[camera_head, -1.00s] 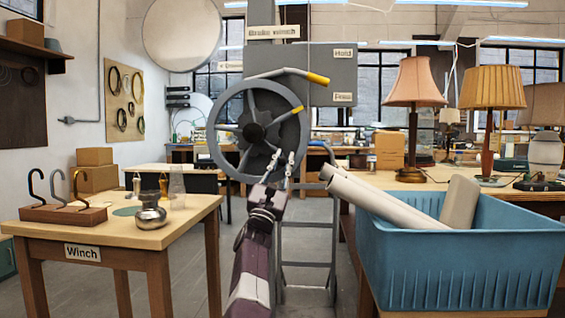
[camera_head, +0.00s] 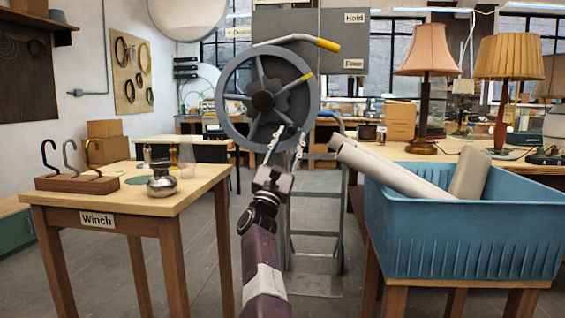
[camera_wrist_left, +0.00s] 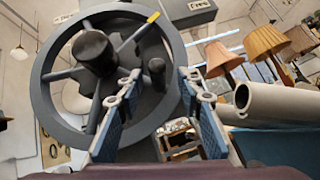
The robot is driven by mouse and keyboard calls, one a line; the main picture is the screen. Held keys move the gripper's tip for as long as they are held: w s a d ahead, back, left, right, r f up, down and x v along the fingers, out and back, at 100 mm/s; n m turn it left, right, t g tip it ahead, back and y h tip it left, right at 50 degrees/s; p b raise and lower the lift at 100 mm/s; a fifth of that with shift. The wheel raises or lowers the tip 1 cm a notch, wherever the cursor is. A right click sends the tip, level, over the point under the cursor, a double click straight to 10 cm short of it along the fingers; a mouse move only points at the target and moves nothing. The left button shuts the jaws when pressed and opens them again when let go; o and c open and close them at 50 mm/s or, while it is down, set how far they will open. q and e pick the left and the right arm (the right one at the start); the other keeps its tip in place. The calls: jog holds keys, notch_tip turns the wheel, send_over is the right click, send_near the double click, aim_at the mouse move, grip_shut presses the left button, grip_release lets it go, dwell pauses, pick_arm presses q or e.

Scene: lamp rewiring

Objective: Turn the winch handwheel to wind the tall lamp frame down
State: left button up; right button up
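The winch handwheel (camera_head: 228,107) is a grey spoked wheel with a dark hub (camera_head: 263,101) and a yellow mark on one spoke. It is mounted upright on a grey housing (camera_head: 345,62). My left gripper (camera_head: 287,133) is in front of the wheel's lower right part. Its two fingers are apart, with nothing seen gripped. In the left wrist view the open fingers (camera_wrist_left: 157,88) point at the wheel, and a dark handle knob (camera_wrist_left: 156,72) shows between them; contact cannot be told. I cannot make out the tall lamp frame. My right gripper is out of view.
A lever with a yellow grip (camera_head: 328,45) sticks out above the wheel. A wooden table labelled Winch (camera_head: 130,200) stands left, with hooks and a metal pot. A blue crate (camera_head: 465,235) with cream tubes stands right. Floor shows between them.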

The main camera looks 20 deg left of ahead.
pick_arm(q)
jog(key=v, duration=0.7)
jog(key=shift+s+f, duration=0.25)
jog(key=shift+s, duration=0.05)
jog(key=shift+d, duration=0.1)
